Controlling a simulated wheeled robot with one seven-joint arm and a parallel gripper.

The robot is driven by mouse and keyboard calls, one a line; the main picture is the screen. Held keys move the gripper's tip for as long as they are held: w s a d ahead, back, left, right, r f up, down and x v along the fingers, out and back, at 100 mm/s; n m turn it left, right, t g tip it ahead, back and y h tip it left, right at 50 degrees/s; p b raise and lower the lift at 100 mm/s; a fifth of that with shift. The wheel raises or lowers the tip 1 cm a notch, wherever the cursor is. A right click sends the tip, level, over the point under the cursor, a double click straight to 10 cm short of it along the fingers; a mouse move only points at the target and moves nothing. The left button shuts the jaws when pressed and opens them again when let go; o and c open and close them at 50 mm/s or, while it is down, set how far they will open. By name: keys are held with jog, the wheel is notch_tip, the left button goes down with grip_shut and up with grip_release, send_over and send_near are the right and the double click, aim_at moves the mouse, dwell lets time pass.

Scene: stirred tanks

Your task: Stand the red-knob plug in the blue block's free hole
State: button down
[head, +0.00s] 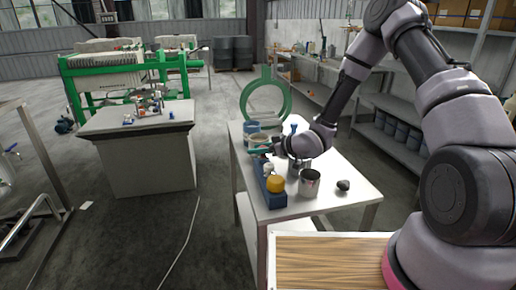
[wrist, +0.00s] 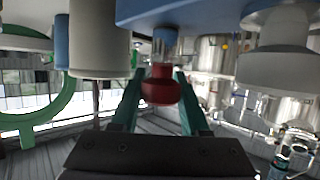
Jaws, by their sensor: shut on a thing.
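The blue block (head: 270,197) stands near the left edge of the white table, with a yellow knob (head: 276,184) at its near end. My gripper (head: 262,151) is at the block's far end, its green fingers pointing left. In the wrist view my gripper (wrist: 160,88) is shut on the red knob (wrist: 162,85) of the plug. The plug's clear, bluish stem (wrist: 165,45) reaches to the edge of a blue surface (wrist: 205,12). I cannot tell whether the stem is in a hole. The red knob cannot be made out in the head view.
A metal cup (head: 309,183) and a dark lump (head: 343,185) stand right of the block. A green ring (head: 265,100) stands at the table's back. A pale cylinder (wrist: 100,38) is close to the left finger in the wrist view.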

jog(key=shift+f, duration=1.2)
jog(key=shift+c, duration=1.6)
grip_release()
notch_tip(320, 180, up, 10)
